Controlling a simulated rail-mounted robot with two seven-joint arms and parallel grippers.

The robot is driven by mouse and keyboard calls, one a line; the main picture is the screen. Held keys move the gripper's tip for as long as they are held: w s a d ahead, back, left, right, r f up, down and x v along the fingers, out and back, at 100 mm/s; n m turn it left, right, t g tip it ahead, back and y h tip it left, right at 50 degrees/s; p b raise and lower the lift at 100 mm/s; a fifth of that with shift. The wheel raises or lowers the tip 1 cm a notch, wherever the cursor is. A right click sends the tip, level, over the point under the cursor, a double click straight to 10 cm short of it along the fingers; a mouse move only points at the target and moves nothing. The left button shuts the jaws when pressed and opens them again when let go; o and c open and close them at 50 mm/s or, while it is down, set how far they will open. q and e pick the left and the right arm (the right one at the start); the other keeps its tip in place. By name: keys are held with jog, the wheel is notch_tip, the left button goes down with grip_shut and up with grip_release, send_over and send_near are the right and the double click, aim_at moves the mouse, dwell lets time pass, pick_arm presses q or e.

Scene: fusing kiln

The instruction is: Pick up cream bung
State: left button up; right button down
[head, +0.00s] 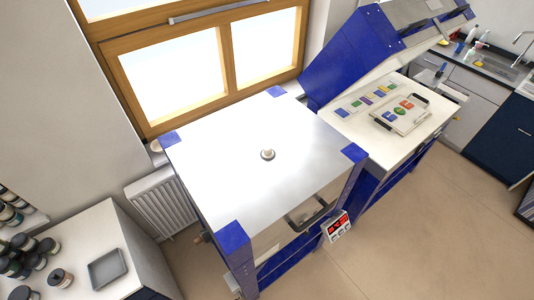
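A small cream bung (268,153) sits at the middle of the closed silver lid (225,190) of the near kiln. A darker ring surrounds it; how deep it sits cannot be told. Neither of my grippers shows in the head view, so nothing of mine is seen near the bung.
A second blue kiln stands behind right, its lid (365,45) raised, with a tray (402,113) of coloured pieces on its white bed. A small pale round thing (156,146) is by the window. Jars (47,245) and a grey tray (107,268) occupy the left counter. Floor at right is clear.

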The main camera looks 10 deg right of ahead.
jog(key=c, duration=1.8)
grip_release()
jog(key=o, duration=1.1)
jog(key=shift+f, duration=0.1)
